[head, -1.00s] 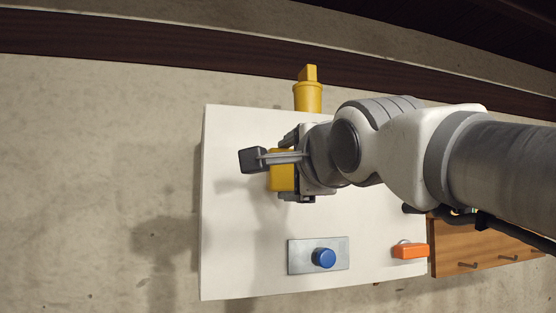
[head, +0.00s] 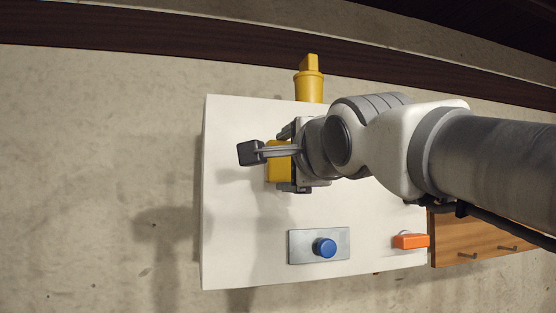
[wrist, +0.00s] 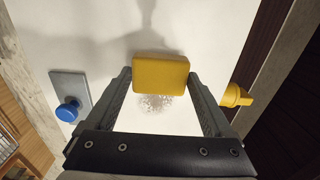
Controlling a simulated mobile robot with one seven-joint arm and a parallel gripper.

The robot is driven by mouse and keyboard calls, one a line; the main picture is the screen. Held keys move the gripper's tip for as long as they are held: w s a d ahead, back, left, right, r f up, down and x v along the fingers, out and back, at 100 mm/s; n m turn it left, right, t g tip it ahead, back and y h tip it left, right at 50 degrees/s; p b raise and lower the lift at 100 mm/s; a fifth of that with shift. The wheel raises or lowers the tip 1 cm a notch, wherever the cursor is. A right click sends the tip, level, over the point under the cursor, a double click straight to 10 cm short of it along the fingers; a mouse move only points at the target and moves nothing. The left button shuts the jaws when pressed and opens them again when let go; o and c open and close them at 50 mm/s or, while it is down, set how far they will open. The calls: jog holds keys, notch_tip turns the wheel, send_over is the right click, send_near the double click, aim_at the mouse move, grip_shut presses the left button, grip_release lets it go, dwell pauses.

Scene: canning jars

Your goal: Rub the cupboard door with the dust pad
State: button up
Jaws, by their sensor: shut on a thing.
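The dust pad is a yellow block (wrist: 160,71) held between the two fingers of my gripper (wrist: 160,78) in the wrist view. In the head view the pad (head: 278,169) shows partly behind my gripper (head: 285,160). The white cupboard door (head: 235,215) fills the middle of the head view, with my gripper over its upper middle part. A grey speckled patch (wrist: 155,105) lies on the white door (wrist: 105,45) between my fingers, just below the pad in the wrist view. I cannot tell whether the pad touches the door.
A metal plate (head: 300,248) with a blue knob (head: 324,248) sits on the door's lower part. An orange handle (head: 410,241) is at its lower right. A yellow fitting (head: 309,85) stands at the top edge. A wooden board with pegs (head: 470,230) lies at right.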

jog(key=shift+x, duration=0.8)
jog(key=shift+d, duration=0.1)
jog(key=w+d, duration=0.3)
jog(key=d, duration=0.7)
dwell(0.8)
